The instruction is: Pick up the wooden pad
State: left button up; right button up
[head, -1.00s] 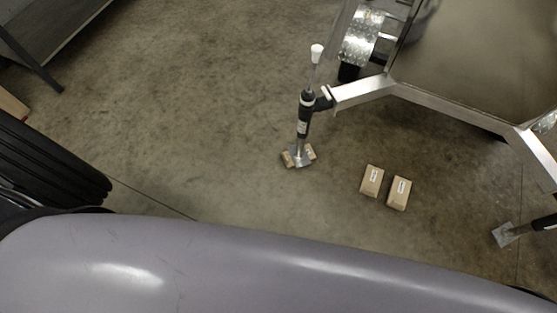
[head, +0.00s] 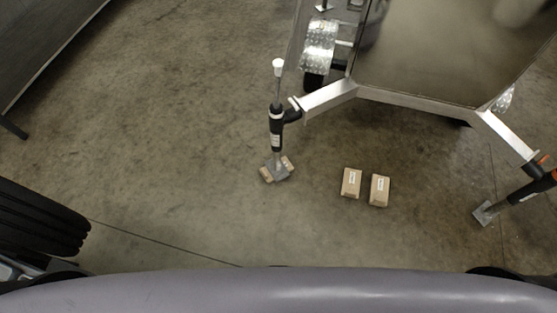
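Two wooden pads lie side by side on the concrete floor in the head view, the left pad (head: 351,183) and the right pad (head: 380,190), each with a small white label. They are close together with a narrow gap. Another wooden pad (head: 266,174) is under the metal foot of the left trailer jack and shows on both sides of the foot. Neither of my grippers is in view. Dark parts of my arms may show at the left edge and lower right, but no fingers are visible.
The aluminium trailer frame (head: 410,97) stands at the upper right, with a left jack (head: 276,128) and a right jack (head: 517,196) reaching the floor. A grey panel on a leg (head: 45,45) is at upper left. The floor left of the jack is clear.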

aim_at(378, 190)
jog(key=z, duration=1.35)
jog(key=i+l, duration=0.15)
jog(key=u, duration=0.05)
